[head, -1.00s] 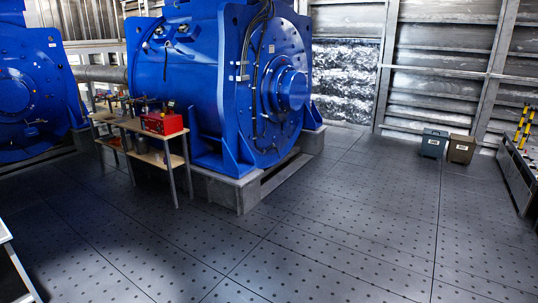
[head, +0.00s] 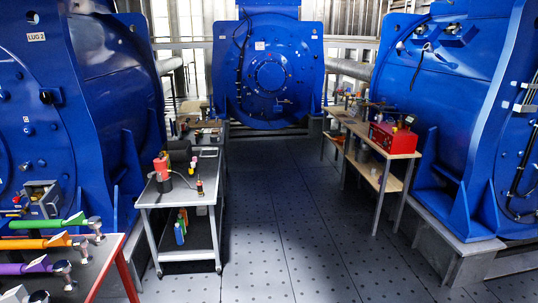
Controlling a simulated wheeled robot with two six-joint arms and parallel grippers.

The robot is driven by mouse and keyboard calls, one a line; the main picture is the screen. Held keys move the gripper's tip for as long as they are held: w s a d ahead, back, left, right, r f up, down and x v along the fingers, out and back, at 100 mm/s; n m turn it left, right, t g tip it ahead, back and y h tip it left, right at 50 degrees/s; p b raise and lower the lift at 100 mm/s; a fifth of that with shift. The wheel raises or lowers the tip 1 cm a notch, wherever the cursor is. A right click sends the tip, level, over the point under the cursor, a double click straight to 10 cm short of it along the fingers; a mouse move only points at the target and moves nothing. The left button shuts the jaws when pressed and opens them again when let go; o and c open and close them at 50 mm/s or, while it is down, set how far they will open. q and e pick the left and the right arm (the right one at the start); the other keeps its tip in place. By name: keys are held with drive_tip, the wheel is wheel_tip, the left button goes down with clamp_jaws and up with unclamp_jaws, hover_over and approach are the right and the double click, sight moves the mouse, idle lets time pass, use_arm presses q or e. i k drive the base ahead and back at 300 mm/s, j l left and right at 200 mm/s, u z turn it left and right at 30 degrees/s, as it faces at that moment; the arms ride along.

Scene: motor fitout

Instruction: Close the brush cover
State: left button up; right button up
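Neither of my grippers is in view. Large blue motors stand at the left (head: 85,110), at the back (head: 270,75) and at the right (head: 465,110). On the upper face of the right motor there are recesses (head: 452,32) with small metal parts and a dark cable hanging by them. On the left motor, low down, a grey box (head: 42,197) sits with parts in it. I cannot tell which of these, if any, is the brush cover.
A grey cart (head: 178,193) with a red tool and small items stands in front of the left motor. A wooden bench (head: 392,153) with a red box (head: 393,138) stands by the right motor. A table (head: 105,265) with coloured-handled tools is at lower left. The floor aisle (head: 285,220) between is clear.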

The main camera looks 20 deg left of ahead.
sight(56, 202)
drive_tip(key=i+j+u, duration=0.15)
drive_tip(key=u, duration=0.3)
drive_tip(key=i+u, duration=0.65)
drive_tip(key=u, duration=0.25)
drive_tip(key=i+l+u, duration=0.15)
drive_tip(key=u, duration=0.35)
drive_tip(key=i+l+u, duration=0.45)
drive_tip(key=i, duration=0.15)
drive_tip(key=j, duration=0.1)
